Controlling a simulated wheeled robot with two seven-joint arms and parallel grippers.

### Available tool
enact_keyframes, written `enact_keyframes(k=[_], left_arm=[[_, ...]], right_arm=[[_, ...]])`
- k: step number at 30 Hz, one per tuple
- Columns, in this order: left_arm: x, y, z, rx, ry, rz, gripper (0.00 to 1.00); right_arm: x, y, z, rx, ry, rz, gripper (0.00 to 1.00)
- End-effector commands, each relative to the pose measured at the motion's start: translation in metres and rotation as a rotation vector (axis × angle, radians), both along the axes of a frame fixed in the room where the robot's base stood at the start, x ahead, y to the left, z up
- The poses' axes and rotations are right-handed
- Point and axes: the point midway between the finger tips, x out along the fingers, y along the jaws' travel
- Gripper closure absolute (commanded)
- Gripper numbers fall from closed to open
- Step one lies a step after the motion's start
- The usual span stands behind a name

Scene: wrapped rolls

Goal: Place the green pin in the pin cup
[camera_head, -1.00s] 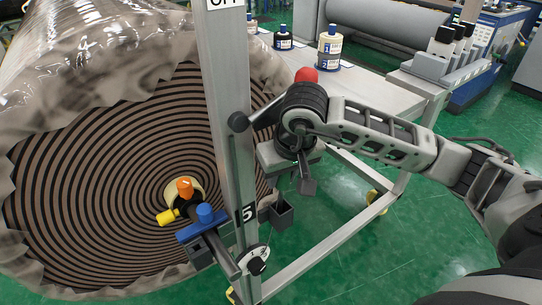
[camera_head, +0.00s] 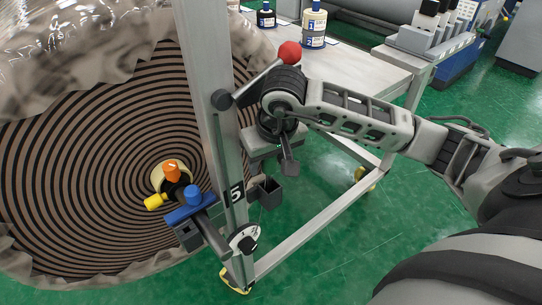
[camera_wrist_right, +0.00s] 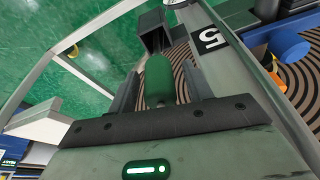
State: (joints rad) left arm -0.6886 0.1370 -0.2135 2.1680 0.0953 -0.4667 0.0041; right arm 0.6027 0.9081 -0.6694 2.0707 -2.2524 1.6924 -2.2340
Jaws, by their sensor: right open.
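A green pin (camera_wrist_right: 160,80) shows in the right wrist view, between the two dark fingers of my right gripper (camera_wrist_right: 160,90). The jaws are open; I cannot tell whether they touch the pin. In the head view my right gripper (camera_head: 288,162) points down beside the upright post, and I cannot make out the pin there. The pin cup, a small dark square holder (camera_head: 267,192), is fixed at the post just below and left of the gripper. The cup also shows beyond the fingers in the right wrist view (camera_wrist_right: 153,30). My left gripper is not in view.
The grey metal post (camera_head: 208,100) stands close left of my right gripper, with a red-knobbed lever (camera_head: 289,53) near the arm. A big striped wrapped roll (camera_head: 90,170) is behind it. A blue-topped fixture (camera_head: 188,207) sticks out left. Green floor lies open at right.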

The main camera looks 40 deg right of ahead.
Motion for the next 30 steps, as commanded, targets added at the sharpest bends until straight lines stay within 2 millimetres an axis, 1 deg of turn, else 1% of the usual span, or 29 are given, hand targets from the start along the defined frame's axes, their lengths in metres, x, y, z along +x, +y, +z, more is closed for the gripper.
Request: enact_keyframes(k=[3, 5, 8, 11, 12, 13, 18, 22, 23, 24, 26, 30], left_arm=[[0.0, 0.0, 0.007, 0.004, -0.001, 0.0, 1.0], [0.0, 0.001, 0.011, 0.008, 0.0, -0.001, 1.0], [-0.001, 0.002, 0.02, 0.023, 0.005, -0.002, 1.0], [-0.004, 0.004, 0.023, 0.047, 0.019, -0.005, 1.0], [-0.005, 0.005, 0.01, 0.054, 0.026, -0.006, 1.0], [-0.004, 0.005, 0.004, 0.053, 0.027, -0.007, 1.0], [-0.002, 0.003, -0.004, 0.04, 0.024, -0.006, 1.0], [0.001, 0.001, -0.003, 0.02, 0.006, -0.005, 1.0], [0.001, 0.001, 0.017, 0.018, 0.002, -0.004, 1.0], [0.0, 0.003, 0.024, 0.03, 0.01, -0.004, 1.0], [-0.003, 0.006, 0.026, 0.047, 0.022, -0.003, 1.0], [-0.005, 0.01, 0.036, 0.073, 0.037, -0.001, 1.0]], right_arm=[[0.0, 0.0, 0.007, 0.001, 0.0, 0.0, 0.5], [-0.002, 0.0, 0.015, -0.001, -0.002, 0.0, 0.5], [-0.007, 0.0, 0.036, -0.003, -0.003, 0.001, 0.5], [-0.013, 0.001, 0.061, -0.003, -0.004, 0.001, 0.5], [-0.023, 0.002, 0.053, -0.003, 0.001, 0.004, 0.5], [-0.032, 0.003, 0.049, -0.004, 0.002, 0.005, 0.5], [-0.074, 0.008, 0.048, -0.004, 0.0, 0.004, 0.5], [-0.106, 0.012, 0.047, -0.004, 0.0, 0.004, 0.5], [-0.107, 0.013, 0.058, -0.002, 0.005, -0.003, 0.5], [-0.107, 0.013, 0.061, 0.0, 0.009, -0.009, 0.5], [-0.108, 0.013, 0.061, 0.002, 0.009, -0.013, 0.5], [-0.114, 0.014, 0.06, 0.001, 0.009, -0.017, 0.5]])
